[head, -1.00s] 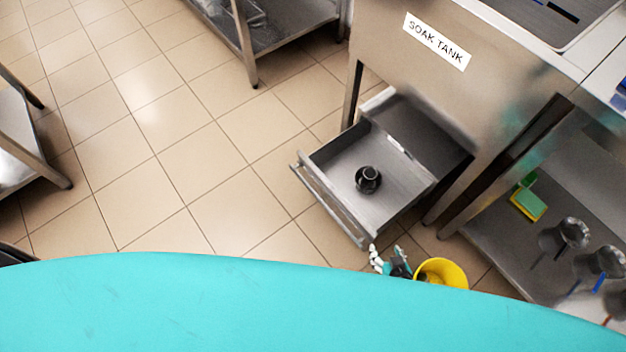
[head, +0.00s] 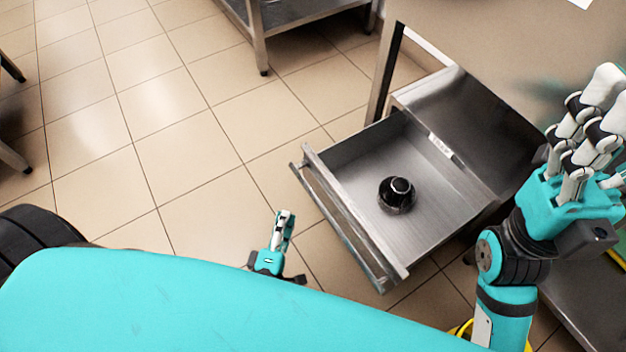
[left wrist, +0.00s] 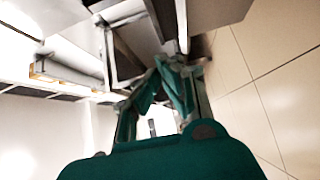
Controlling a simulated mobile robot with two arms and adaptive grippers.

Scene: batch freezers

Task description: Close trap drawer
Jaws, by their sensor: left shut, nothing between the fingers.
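The trap drawer (head: 345,222) stands pulled out below a steel unit, its long front bar facing the lower left. A round black piece (head: 397,194) sits on the drawer floor. My left gripper (head: 283,218) is shut and empty, in front of the drawer, with a gap of floor between them in the picture. Its teal fingers meet in the left wrist view (left wrist: 165,75), close to blurred steel edges. My right gripper (head: 602,100) is large at the right edge, over the drawer's right side in the picture; its opening is unclear.
A steel table (head: 262,45) stands at the back. A lower steel shelf (head: 590,300) is at the right. Tiled floor (head: 160,130) left of the drawer is clear.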

